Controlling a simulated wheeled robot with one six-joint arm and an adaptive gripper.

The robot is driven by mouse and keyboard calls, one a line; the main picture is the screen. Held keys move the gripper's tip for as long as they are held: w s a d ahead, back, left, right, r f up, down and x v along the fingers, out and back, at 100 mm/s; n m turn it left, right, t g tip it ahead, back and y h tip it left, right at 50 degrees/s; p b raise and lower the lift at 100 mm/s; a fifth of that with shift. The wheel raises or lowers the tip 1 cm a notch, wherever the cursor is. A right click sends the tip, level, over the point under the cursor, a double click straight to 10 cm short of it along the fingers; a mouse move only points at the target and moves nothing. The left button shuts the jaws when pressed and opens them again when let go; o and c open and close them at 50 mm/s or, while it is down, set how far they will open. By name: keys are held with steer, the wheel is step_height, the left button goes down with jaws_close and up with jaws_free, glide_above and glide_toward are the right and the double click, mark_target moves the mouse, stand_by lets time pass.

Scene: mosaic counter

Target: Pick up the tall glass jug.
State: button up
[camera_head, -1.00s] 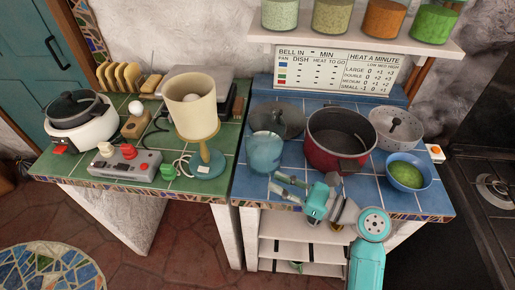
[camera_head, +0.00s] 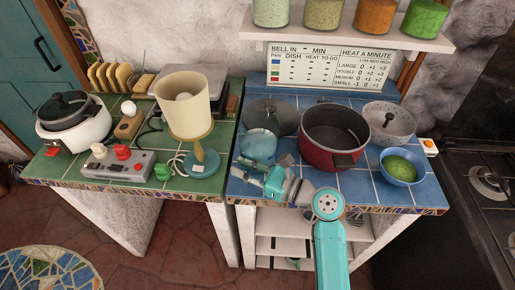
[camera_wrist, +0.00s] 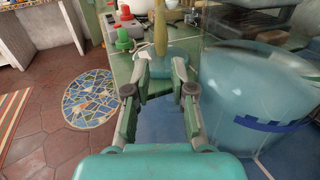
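The tall glass jug (camera_head: 258,146) is pale blue and see-through. It is at the left of the blue-tiled counter, by the dark round lid; I cannot tell whether it is tilted. My gripper (camera_head: 247,172) is in front of the jug, with its fingers pointing left. In the wrist view the jug (camera_wrist: 265,105) is large at the right, with a dark blue band. My gripper (camera_wrist: 161,68) is open there, its fingers left of the jug with nothing held between them.
The lamp (camera_head: 186,108) on its teal base stands left, beyond the fingertips. A red pot (camera_head: 335,140) stands right of the jug, with a dark lid (camera_head: 284,115) behind. A green-filled bowl (camera_head: 401,167) and a speckled colander (camera_head: 389,126) are farther right. A shelf (camera_head: 350,36) of jars is above.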

mark_target(242, 152)
jaws_close()
steer(key=shift+r, duration=0.15)
step_height(242, 152, up, 10)
steer(key=shift+f, duration=0.1)
stand_by(0.6)
stand_by(0.5)
steer(key=shift+s, duration=0.1)
